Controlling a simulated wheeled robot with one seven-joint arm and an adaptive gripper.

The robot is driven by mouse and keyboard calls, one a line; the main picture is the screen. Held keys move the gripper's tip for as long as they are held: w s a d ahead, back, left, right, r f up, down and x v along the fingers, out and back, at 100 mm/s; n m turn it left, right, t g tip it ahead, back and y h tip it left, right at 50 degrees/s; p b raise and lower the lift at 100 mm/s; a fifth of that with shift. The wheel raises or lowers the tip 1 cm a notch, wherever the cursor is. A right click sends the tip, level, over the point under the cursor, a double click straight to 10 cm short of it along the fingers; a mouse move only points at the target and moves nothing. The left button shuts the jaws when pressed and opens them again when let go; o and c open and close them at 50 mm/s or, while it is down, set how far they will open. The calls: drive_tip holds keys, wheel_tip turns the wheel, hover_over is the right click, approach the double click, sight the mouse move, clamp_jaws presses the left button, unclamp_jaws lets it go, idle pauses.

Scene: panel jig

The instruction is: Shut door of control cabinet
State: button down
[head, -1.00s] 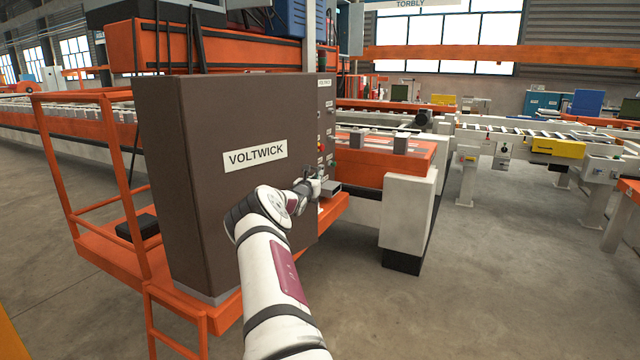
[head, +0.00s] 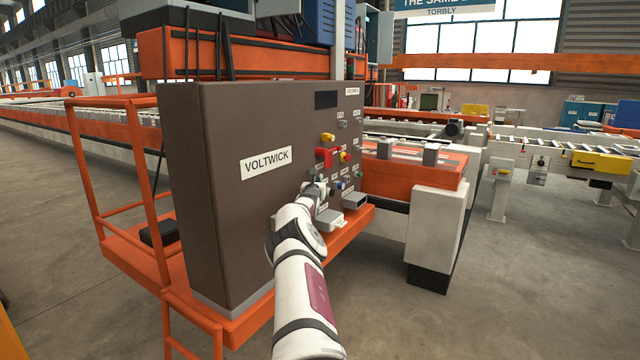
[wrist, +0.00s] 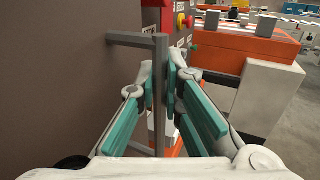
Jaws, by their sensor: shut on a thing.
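The control cabinet (head: 225,215) is a tall brown box with a white VOLTWICK label on its broad face. The handle stands off the brown panel (wrist: 60,70) at the left. I cannot tell from these views how wide any door gap is.
An orange platform (head: 245,325) with a railing (head: 132,180) and ladder lies under and left of the cabinet. An orange-topped machine with a white block (head: 437,225) stands to the right. Grey floor (head: 510,300) is open at the right front.

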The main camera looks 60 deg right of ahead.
drive_tip(key=shift+w+a+t, duration=0.3)
drive_tip(key=shift+w, duration=0.3)
drive_tip(key=shift+r, duration=0.1)
drive_tip(key=c, duration=1.7)
unclamp_jaws()
drive_tip(key=shift+w+d, duration=0.1)
drive_tip(key=shift+s+d, duration=0.1)
drive_tip(key=shift+s, duration=0.1)
